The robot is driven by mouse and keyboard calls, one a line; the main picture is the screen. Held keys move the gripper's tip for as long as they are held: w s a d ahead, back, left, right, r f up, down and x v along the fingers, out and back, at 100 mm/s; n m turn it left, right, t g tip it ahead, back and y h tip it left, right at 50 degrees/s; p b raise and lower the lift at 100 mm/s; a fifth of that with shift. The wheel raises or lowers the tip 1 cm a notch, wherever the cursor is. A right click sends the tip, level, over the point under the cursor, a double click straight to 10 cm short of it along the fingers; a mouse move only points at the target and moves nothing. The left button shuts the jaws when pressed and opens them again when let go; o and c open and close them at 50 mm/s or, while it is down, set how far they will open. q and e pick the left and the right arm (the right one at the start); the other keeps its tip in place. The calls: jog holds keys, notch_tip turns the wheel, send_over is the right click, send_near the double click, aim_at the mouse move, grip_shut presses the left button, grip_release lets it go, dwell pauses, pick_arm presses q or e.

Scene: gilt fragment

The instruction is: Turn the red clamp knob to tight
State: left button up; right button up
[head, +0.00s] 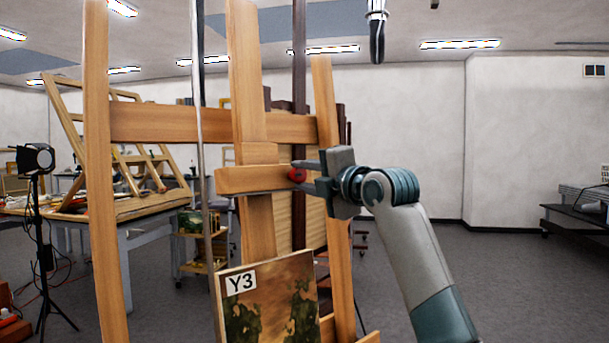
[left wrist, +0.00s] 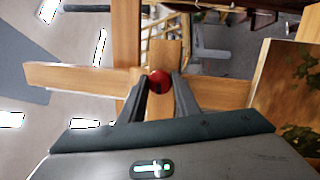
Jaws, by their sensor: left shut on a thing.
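The red clamp knob (head: 297,175) is on the right end of the wooden crosspiece of the easel (head: 245,70) in the head view. My left gripper (head: 305,177) reaches it from the right, its fingers closed on the knob's sides. In the left wrist view the round red knob (left wrist: 159,79) sits between the two dark fingertips (left wrist: 160,84). Part of the knob is hidden by the fingers, and no marking of its turn angle is readable. My right gripper is not in view.
A painting labelled Y3 (head: 268,300) stands on the easel, below my left gripper. A worktable (head: 140,208) with a wooden frame and a lamp on a stand (head: 38,190) are at the left. The floor at the right is clear up to a dark rack (head: 578,215).

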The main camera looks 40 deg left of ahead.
pick_arm(q)
jog(key=m, duration=0.3)
jog(key=shift+r+h, duration=0.1)
jog(key=shift+h, duration=0.2)
jog(key=m, duration=0.3)
jog(key=shift+t+h, duration=0.3)
jog(key=m+h, duration=0.1)
jog(key=m, duration=0.3)
jog(key=shift+s+m, duration=0.1)
jog(key=shift+m, duration=0.3)
jog(key=m, duration=0.2)
jog(key=shift+m, duration=0.3)
jog(key=shift+m+h+b, duration=0.4)
jog(key=shift+m, duration=0.5)
jog(key=shift+a+m+g+b, duration=0.1)
jog(key=shift+m+g+b, duration=0.3)
jog(key=shift+m, duration=0.3)
jog(key=shift+m+b, duration=0.5)
jog(key=shift+m, duration=0.3)
jog(key=shift+r+m+h, duration=0.1)
jog(key=shift+m+h, duration=0.2)
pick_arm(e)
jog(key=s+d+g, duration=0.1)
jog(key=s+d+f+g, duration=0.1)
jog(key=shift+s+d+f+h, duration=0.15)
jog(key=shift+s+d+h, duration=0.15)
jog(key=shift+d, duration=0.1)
